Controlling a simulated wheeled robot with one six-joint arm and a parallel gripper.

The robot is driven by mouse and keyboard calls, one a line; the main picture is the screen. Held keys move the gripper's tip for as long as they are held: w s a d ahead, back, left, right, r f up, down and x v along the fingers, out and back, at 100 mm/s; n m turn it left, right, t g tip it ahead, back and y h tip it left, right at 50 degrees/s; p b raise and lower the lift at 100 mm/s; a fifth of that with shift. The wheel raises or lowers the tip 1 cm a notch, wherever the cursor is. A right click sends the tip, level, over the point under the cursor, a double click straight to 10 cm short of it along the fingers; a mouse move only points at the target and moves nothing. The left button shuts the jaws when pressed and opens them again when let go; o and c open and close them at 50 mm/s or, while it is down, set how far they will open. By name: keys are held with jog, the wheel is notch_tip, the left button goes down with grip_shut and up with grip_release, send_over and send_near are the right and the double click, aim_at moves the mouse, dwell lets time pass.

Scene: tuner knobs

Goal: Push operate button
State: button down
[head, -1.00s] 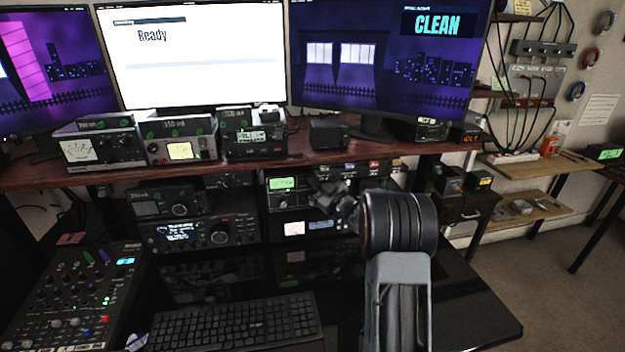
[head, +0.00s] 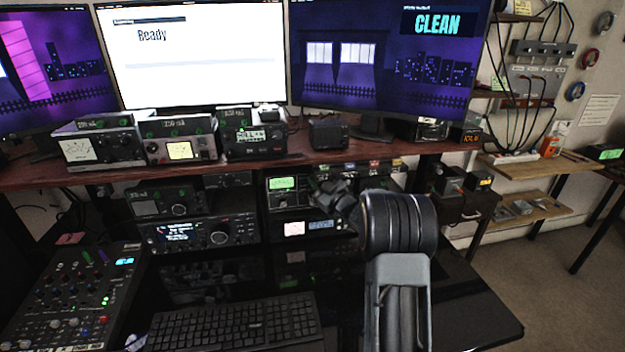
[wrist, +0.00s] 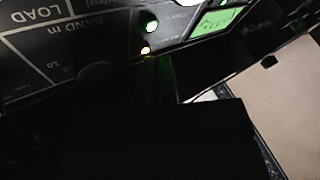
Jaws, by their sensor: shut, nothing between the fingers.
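The unit with the lit green meter (head: 283,183) stands on the lower shelf, right of centre in the head view. In the wrist view its dark front panel (wrist: 40,55) appears upside down, with "LOAD" and "BAND m" lettering. I cannot tell which part is the operate button. My gripper (head: 333,192) is shut and empty, close in front of this panel. It is a dark shape (wrist: 155,90) in the wrist view; contact cannot be told.
A unit with a white meter and blue display (head: 322,226) sits just below. Other radios (head: 200,232) stand to the left. A keyboard (head: 235,322) and a mixer (head: 70,295) lie on the desk. The upper shelf (head: 350,155) overhangs the panel closely.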

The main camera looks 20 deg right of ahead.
jog(key=shift+s+a+b, duration=0.1)
jog(key=shift+s+b, duration=0.2)
jog(key=shift+s, duration=0.35)
jog(key=shift+s, duration=0.1)
jog(key=shift+s+a+b, duration=0.25)
jog(key=shift+s+b, duration=0.15)
jog(key=shift+s, duration=0.8)
jog(key=shift+s+a+b, duration=0.25)
jog(key=shift+s+b, duration=0.15)
jog(key=shift+s, duration=0.75)
